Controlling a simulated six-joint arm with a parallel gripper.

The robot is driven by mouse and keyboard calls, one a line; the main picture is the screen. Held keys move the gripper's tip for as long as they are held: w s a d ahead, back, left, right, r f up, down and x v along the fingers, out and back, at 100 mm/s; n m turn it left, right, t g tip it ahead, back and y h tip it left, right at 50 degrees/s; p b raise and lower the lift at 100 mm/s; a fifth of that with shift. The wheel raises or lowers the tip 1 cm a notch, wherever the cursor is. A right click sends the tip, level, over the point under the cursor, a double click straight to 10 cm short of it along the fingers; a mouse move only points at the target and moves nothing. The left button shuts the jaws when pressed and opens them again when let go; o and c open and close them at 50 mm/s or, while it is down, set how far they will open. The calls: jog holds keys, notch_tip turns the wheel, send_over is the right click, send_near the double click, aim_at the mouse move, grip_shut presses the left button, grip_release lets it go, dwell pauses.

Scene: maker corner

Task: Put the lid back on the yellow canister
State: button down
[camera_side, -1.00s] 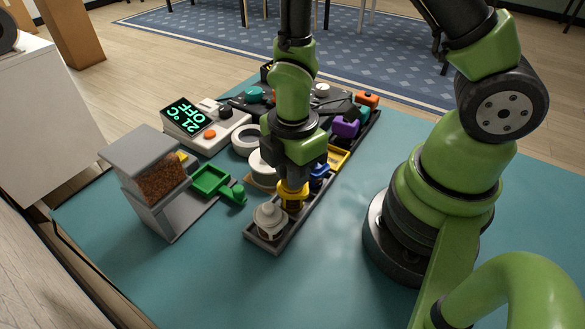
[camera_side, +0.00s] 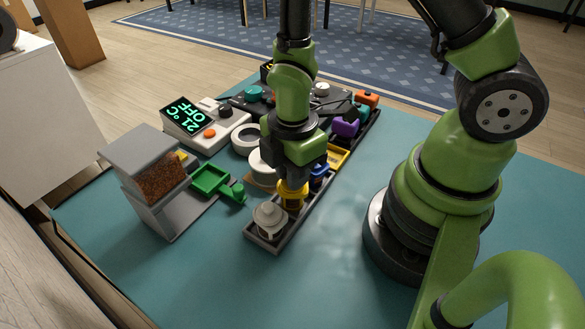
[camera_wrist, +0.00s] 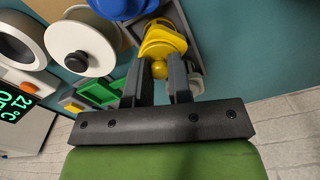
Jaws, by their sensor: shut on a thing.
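The yellow canister (camera_side: 292,203) stands in the long grey tray (camera_side: 283,239), behind the pale canister at the tray's near end. It also shows in the wrist view (camera_wrist: 160,27). My gripper (camera_side: 293,181) points down right above the yellow canister. In the wrist view, my gripper's two dark fingers (camera_wrist: 160,82) are shut on the yellow lid (camera_wrist: 160,68), around its round knob. The lid is at the canister's top. My fingers hide part of it, and I cannot tell whether it sits fully down on the rim.
The pale canister (camera_side: 269,219) stands close in front, and a blue item (camera_side: 319,172) close behind. A white round spool (camera_side: 260,166) lies left of the tray. A green scoop (camera_side: 211,181) and a grey dispenser (camera_side: 155,180) are farther left.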

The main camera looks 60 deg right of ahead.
dwell(0.4)
jog(key=shift+c, duration=2.4)
grip_release()
jog(key=shift+r, duration=0.1)
jog(key=shift+r, duration=3.4)
jog(key=shift+c, duration=0.2)
grip_shut()
jog(key=shift+f, duration=0.1)
